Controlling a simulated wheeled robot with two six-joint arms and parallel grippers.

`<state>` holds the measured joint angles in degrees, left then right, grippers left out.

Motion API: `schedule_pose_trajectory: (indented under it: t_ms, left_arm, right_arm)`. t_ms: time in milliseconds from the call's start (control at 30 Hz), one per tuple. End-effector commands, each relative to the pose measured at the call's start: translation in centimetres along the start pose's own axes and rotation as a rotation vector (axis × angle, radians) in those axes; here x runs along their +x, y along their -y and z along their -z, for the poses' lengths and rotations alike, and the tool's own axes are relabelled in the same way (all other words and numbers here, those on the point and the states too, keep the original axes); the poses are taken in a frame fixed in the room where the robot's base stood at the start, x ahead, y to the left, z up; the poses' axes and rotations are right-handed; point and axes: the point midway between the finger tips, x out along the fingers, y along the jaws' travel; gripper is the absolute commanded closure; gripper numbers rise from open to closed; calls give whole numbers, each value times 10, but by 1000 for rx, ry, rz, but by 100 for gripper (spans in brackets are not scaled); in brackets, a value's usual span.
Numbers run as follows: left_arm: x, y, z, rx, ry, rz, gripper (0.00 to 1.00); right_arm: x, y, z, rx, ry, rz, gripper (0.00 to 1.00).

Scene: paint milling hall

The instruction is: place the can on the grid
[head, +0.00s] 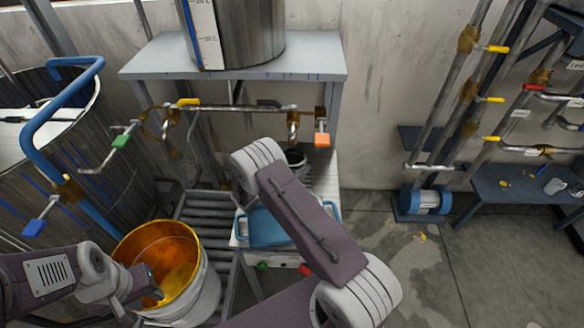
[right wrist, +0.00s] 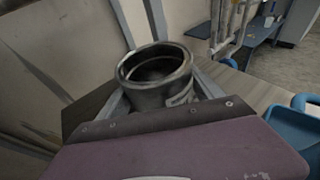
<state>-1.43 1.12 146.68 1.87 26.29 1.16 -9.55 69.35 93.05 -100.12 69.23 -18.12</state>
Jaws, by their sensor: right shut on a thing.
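A dark metal can (right wrist: 155,75) with an open, rimmed top is held between the fingers of my right gripper (right wrist: 155,98) in the right wrist view. It looks upright or slightly tilted there. In the head view the can (head: 297,159) shows partly behind my right arm, which hides most of the gripper.
A blue tray (head: 268,230) sits on a white bench (head: 325,172), partly behind my right arm; it also shows in the right wrist view (right wrist: 296,135). A valved pipe (head: 235,107) crosses above the bench, below a grey table (head: 310,62). Floor at right (head: 400,265) is open.

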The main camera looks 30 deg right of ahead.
Motion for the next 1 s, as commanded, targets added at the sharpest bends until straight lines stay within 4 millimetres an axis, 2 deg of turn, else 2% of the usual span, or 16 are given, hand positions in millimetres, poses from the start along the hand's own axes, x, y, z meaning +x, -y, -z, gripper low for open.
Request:
schedule_pose_trajectory:
  t_ms: [333, 367, 400, 433, 700, 800, 867, 1000]
  left_arm:
    - [5, 0, 0, 0, -1, 0, 66]
    - [3, 0, 0, 0, -1, 0, 66]
    - [2, 0, 0, 0, -1, 0, 66]
    - [2, 0, 0, 0, -1, 0, 66]
    - [2, 0, 0, 0, -1, 0, 66]
    - [-5, 0, 1, 0, -1, 0, 66]
    - [-1, 0, 0, 0, -1, 0, 66]
    - [1, 0, 0, 0, -1, 0, 66]
  right_arm:
    - [1, 0, 7, 0, -7, -3, 73]
    - [0, 0, 5, 0, -7, -3, 16]
    - [0, 0, 5, 0, -7, -3, 5]
    - [0, 0, 5, 0, -7, -3, 3]
    - [0, -1, 4, 0, -7, -3, 3]
    - [-2, -1, -3, 0, -6, -3, 3]
    - [-10, -2, 1, 0, -6, -6, 3]
    - [-40, -2, 1, -2, -7, -8, 3]
